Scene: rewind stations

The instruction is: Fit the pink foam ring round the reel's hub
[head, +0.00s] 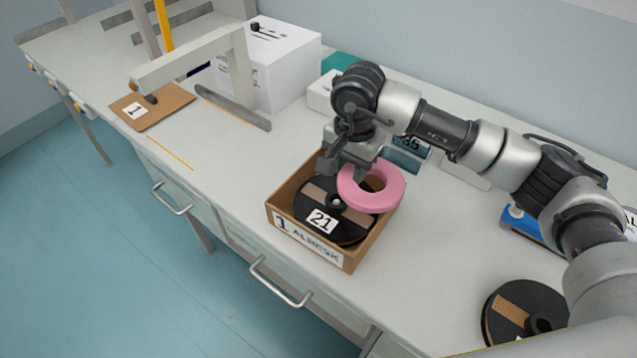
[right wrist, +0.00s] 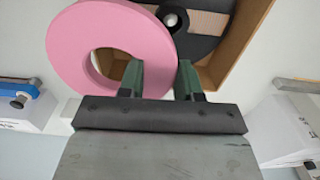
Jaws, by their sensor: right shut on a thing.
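The pink foam ring (head: 371,201) is held over the right part of the black reel (head: 318,232), which bears a label "21". My right gripper (head: 358,175) is shut on the ring's band. In the right wrist view, one finger of the gripper (right wrist: 160,80) is in the hole of the ring (right wrist: 75,40) and the other is outside it. The reel's hub (head: 336,203) shows just left of the ring, and also in the right wrist view (right wrist: 172,19). The ring is beside the hub, not around it. My left gripper is not in view.
The reel lies in an open cardboard box (head: 358,258) with a front label. Another black reel (head: 497,309) lies at the lower right. A white box (head: 275,65), a brown board marked "1" (head: 165,103) and a metal arm stand at the back left. The counter (head: 215,165) left of the box is mostly clear.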

